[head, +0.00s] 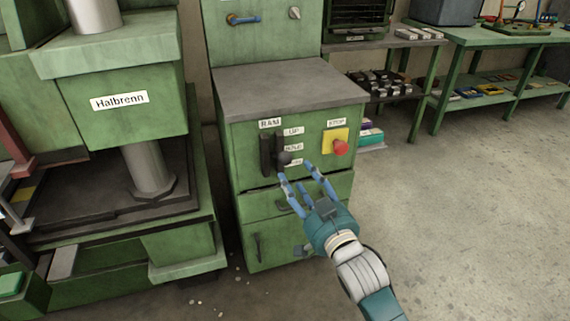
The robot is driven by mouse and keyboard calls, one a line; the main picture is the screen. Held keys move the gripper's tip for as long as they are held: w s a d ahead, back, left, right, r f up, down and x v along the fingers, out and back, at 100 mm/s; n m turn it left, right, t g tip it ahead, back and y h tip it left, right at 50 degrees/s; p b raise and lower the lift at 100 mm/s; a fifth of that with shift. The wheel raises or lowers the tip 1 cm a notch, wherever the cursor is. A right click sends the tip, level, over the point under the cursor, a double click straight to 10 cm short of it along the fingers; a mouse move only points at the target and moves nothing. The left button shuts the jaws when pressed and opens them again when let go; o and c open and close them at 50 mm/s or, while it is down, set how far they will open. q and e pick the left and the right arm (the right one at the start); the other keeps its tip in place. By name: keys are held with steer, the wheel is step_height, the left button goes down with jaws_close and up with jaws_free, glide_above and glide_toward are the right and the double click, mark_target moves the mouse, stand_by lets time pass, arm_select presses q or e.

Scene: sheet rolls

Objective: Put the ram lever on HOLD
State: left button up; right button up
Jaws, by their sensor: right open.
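The ram lever (284,158) has a dark round knob and stands at a black slotted plate (266,153) on the front of the green control cabinet (238,150). Labels beside it read RAM and UP, with a middle label (294,147) and a lower one partly covered by the knob and my gripper. The knob sits low, between the middle and lower labels. My right gripper (299,168) is open, its blue fingers just below and right of the knob. I cannot tell whether a finger touches it. My left gripper is not in view.
A red stop button (340,147) on a yellow plate is close to the right of my right gripper. The green press (120,110) marked Halbrenn stands at left. Green workbenches (480,38) stand at the back right. The floor at right is clear.

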mark_target(288, 163)
steer(key=b+x, duration=0.1)
steer(key=x, duration=0.8)
steer(key=shift+w+a+f, duration=0.1)
steer(key=shift+w, duration=0.25)
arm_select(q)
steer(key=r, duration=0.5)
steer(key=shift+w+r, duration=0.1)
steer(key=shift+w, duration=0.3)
arm_select(e)
jaws_close()
